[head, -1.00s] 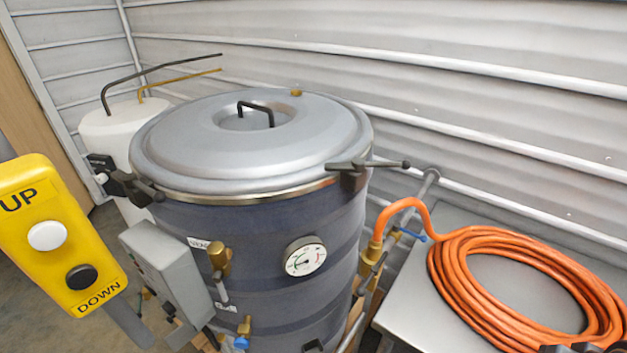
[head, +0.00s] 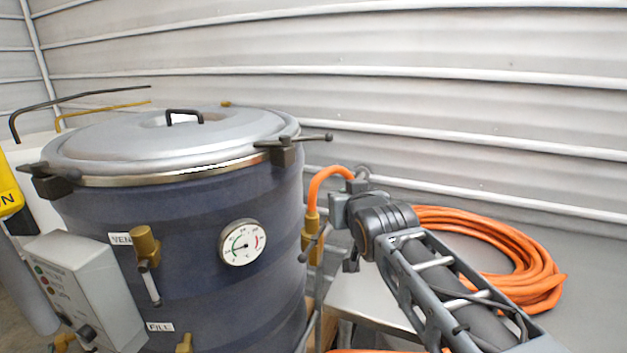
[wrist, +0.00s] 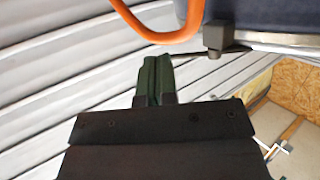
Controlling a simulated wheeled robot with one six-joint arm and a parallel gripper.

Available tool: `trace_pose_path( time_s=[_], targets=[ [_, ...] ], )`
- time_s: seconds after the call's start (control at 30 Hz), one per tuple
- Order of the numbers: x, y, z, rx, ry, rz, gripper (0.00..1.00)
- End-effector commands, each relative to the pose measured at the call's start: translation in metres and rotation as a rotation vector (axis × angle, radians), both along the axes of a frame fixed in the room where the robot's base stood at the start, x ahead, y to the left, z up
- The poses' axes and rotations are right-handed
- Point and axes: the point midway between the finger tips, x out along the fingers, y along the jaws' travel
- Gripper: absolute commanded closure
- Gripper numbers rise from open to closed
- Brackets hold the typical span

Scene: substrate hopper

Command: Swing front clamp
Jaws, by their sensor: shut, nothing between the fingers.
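The dark vessel (head: 185,235) has a grey domed lid (head: 120,145) with a black handle on top. One black clamp (head: 284,153) sits at the lid's right rim, its bar pointing right. Another clamp (head: 48,182) sits at the left rim. I cannot tell which is the front one. My gripper (wrist: 157,60) is shut and empty, its green fingers pressed together. In the wrist view the right clamp's block (wrist: 215,37) and bar show just beyond the fingertips; I cannot tell if they touch. In the head view my wrist is right of the vessel, below that bar, and hides the fingers.
An orange hose (head: 321,180) rises from a brass fitting beside my wrist. A control box (head: 85,285) and a gauge (head: 242,242) are on the vessel's front. A corrugated wall (head: 420,100) closes the back.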

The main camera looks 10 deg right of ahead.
Motion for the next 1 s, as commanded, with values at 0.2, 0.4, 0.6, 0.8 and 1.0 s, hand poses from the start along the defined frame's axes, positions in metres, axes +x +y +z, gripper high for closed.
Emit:
trace_pose_path(
  time_s=[0.2, 0.4, 0.6, 0.8, 1.0],
  targets=[
    [0.024, 0.008, 0.015, -0.005, -0.305, 0.054, 1.0],
    [0.031, 0.011, 0.034, -0.008, -0.43, 0.076, 1.0],
    [0.056, 0.012, 0.044, -0.008, -0.448, 0.08, 1.0],
    [0.094, 0.013, 0.052, -0.008, -0.445, 0.079, 1.0],
    [0.128, 0.014, 0.058, -0.008, -0.445, 0.079, 1.0]
  ],
)
